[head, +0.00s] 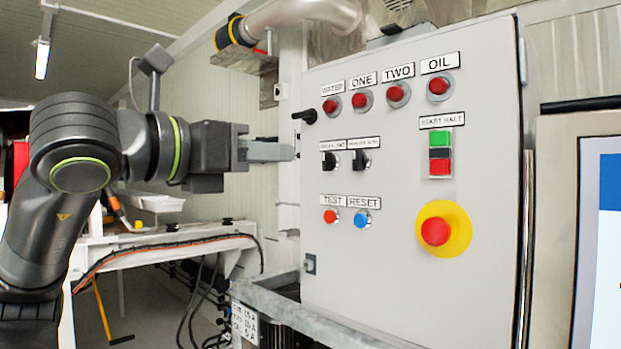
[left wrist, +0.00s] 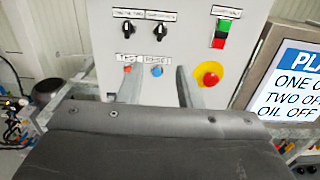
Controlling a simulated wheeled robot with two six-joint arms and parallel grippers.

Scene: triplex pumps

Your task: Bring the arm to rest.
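My left arm (head: 75,165) reaches in from the left in the head view, bent at the elbow. Its left gripper (head: 285,151) points right, level, at the left edge of the grey control cabinet (head: 400,285). In the head view one finger hides the other, and I cannot tell whether the tip touches the cabinet. In the left wrist view the two fingers of the left gripper (left wrist: 158,80) stand apart with nothing between them, and the cabinet front (left wrist: 185,20) shows beyond. My right gripper is in neither view.
The cabinet bears red lamps (head: 397,94), black selector switches (head: 361,161), test (head: 330,216) and reset (head: 361,218) buttons, and a red emergency stop (head: 435,231). A screen (head: 605,230) stands at the right. A white bench (head: 165,243) and a pipe (head: 300,14) are behind.

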